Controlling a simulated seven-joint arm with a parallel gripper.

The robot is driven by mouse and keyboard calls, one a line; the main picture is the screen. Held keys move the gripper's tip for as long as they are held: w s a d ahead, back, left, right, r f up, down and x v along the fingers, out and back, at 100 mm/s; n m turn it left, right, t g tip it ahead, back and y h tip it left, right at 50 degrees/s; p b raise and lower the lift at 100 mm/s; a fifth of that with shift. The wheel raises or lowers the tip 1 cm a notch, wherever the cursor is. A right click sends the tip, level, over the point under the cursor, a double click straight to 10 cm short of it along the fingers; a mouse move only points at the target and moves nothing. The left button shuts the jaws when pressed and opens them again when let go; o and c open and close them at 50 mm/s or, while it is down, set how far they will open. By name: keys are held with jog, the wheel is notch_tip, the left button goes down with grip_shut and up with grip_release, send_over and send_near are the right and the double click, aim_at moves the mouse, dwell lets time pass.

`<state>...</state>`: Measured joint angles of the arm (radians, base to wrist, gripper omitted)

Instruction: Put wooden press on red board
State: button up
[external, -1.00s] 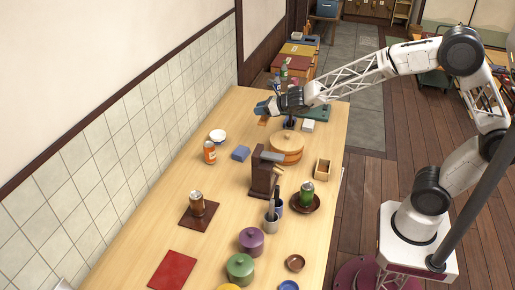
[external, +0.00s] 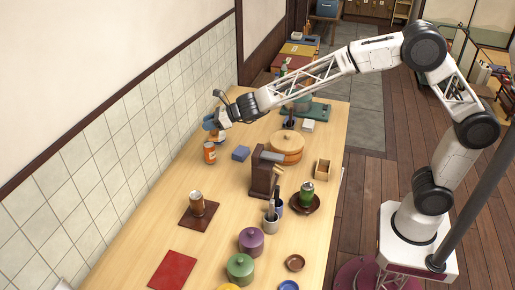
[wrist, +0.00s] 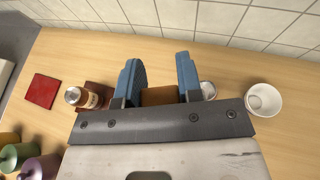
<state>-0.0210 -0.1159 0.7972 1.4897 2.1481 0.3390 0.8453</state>
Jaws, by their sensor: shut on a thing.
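My gripper (external: 211,123) is high over the far left side of the table, near the tiled wall. In the wrist view its blue fingers (wrist: 159,88) are shut on a brown wooden block, which I take for the wooden press (wrist: 160,97). The fingers hide most of the press in the external view. The red board (external: 172,270) lies flat and bare at the table's near left. It also shows at the left of the wrist view (wrist: 42,90). My gripper is well apart from it.
A brown can (external: 197,203) on a dark mat stands between there and the red board. A tall dark brown stand (external: 262,172) and purple and green pots (external: 251,240) are to the right.

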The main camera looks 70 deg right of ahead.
jog(key=w+a+n+g+y, duration=0.1)
jog(key=w+a+n+y, duration=0.2)
jog(key=a, duration=0.9)
jog(key=n+g+y, duration=0.6)
jog(key=n+g, duration=0.5)
jog(key=g, duration=0.1)
send_over(170, 276)
notch_tip(170, 276, down, 8)
jog(key=shift+f, duration=0.15)
notch_tip(170, 276, down, 6)
jog(key=shift+f, duration=0.1)
jog(key=shift+f, duration=1.9)
